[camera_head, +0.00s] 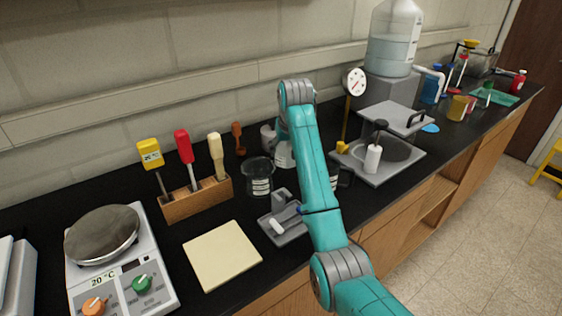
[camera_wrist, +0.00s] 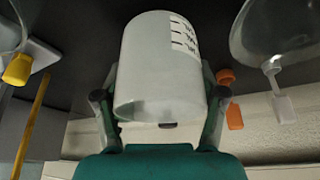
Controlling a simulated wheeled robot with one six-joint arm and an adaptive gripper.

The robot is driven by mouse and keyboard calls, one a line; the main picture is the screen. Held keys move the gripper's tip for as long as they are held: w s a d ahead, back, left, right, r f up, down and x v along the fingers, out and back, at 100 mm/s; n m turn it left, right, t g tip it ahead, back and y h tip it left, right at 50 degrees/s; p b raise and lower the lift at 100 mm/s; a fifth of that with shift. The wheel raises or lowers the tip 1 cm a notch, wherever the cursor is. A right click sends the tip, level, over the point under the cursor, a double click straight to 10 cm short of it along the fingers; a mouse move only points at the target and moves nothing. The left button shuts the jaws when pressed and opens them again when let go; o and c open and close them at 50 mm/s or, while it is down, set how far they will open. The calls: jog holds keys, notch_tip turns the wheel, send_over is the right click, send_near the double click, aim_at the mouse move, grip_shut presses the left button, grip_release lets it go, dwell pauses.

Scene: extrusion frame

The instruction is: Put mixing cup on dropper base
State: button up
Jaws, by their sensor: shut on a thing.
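A pale, translucent mixing cup with printed marks (camera_wrist: 160,70) fills the middle of the wrist view. My gripper (camera_wrist: 158,108) is shut on it, one finger against each side. In the head view, my teal arm hides the gripper and most of the cup; a pale part of what looks like the cup (camera_head: 283,158) shows just left of the arm. A small grey stand with a white and blue part (camera_head: 283,222), possibly the dropper base, sits on the black counter left of my arm, partly hidden by it. The wrist view does not clearly show this stand.
A glass beaker (camera_head: 258,177) stands close left of the arm. A wooden tool block (camera_head: 195,200), a cream pad (camera_head: 222,254) and a hot plate (camera_head: 125,265) are farther left.

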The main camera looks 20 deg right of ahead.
aim_at(286, 160)
jog(key=shift+f, duration=2.05)
jog(key=shift+f, duration=0.1)
jog(key=o, duration=0.9)
